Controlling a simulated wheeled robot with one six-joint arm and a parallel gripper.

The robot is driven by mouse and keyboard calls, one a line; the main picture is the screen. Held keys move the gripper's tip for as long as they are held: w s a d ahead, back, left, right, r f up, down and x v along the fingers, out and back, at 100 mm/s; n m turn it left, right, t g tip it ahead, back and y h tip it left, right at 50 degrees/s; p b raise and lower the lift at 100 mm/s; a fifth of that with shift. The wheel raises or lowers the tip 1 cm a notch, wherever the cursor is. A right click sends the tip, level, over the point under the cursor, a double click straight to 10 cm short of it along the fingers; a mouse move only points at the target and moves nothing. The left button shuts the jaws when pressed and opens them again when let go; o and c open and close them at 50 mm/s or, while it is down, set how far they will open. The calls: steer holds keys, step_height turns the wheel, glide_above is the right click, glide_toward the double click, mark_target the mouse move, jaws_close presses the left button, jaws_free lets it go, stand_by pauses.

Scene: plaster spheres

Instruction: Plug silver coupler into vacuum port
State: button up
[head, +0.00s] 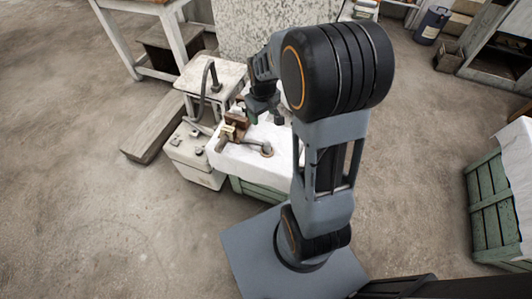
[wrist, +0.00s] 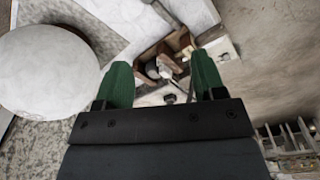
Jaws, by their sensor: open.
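My gripper (head: 263,112) hangs over the white-draped crate, partly hidden behind my arm in the head view. In the wrist view its two green fingers (wrist: 162,82) stand wide apart with nothing held between them. Beyond the fingertips is a pale silvery rounded piece (wrist: 165,65) beside brown wooden blocks; it may be the silver coupler, but I cannot tell for sure. A dark hose (head: 207,75) arches over the white cabinet (head: 195,150) left of the crate. A dark round fitting (wrist: 170,98) shows on a white surface between the fingers. I cannot tell which part is the vacuum port.
The green crate (head: 262,193) carries a white cloth, brown wooden blocks (head: 236,124) and a round metal piece with a handle (head: 266,150). A large white sphere (wrist: 48,70) is close left of the fingers. A plank (head: 150,135) lies left of the cabinet. Floor at left is clear.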

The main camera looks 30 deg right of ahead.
steer(key=g+b, duration=0.1)
steer(key=b, duration=0.1)
glide_above(267, 144)
step_height(267, 144, down, 10)
steer(key=shift+n, duration=0.5)
step_height(267, 144, down, 7)
steer(key=shift+w+f, duration=0.1)
steer(key=shift+w, duration=0.05)
steer(key=shift+f+b, duration=0.45)
steer(key=shift+f, duration=2.85)
steer(key=c, duration=1)
